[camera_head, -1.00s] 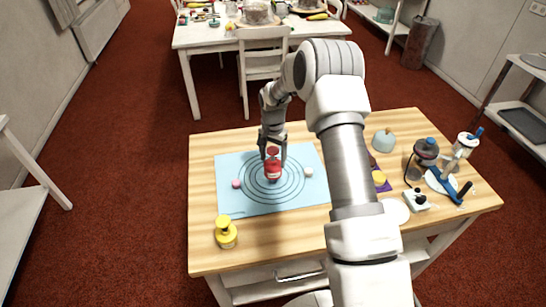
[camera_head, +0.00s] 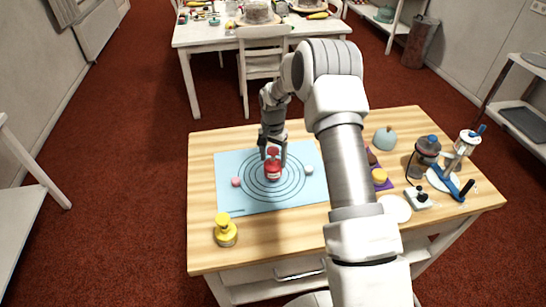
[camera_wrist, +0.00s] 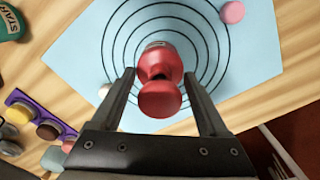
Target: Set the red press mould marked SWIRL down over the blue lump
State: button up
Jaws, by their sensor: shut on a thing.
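The red press mould (camera_head: 273,171) stands upright over the middle of the ringed blue mat. It also shows in the wrist view (camera_wrist: 161,98), with its round knob toward the camera. My gripper (camera_head: 273,154) is shut on it, one finger on each side; the fingers also show in the wrist view (camera_wrist: 160,76). I cannot read any mark on the mould. The blue lump is not visible; the mould may hide it. I cannot tell whether the mould touches the mat. A pink lump (camera_head: 236,182) and a whitish lump (camera_head: 309,170) lie on the mat, left and right of the mould.
A yellow mould (camera_head: 226,231) stands in front of the mat. A green mould marked STAR (camera_wrist: 8,20) shows in the wrist view. A purple tray (camera_wrist: 24,97) with small round pieces lies right of the mat in the head view, near jars and a pale dome (camera_head: 384,139).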

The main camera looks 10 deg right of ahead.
aim_at(273, 150)
jog(key=shift+f+b, duration=0.95)
jog(key=shift+f, duration=0.4)
jog(key=o, duration=1.4)
jog(key=shift+r, duration=0.1)
jog(key=shift+r+p, duration=1.6)
jog(key=shift+r, duration=1.85)
